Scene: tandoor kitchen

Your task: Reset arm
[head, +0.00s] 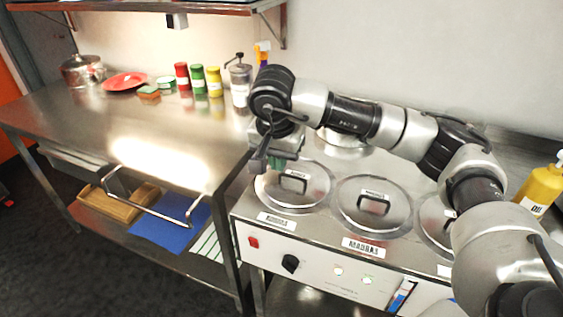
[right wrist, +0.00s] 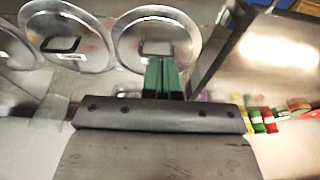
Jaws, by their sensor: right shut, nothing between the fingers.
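My right arm comes in from the right in the head view and reaches across the food warmer. My right gripper (head: 279,165) points down near the left end of the warmer, close to the leftmost round lid (head: 272,195). In the right wrist view, the green fingers of the right gripper (right wrist: 163,68) are together with nothing between them. The lid (right wrist: 150,22) shows just past the fingertips; whether they touch it I cannot tell. My left gripper is not in view.
The warmer (head: 262,233) has several lidded wells. A steel table (head: 90,115) to its left holds a pot (head: 83,72), a red plate (head: 127,82) and spice jars (head: 198,80). A yellow bottle (head: 540,188) stands at right. A shelf (head: 150,8) hangs above. The table's middle is clear.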

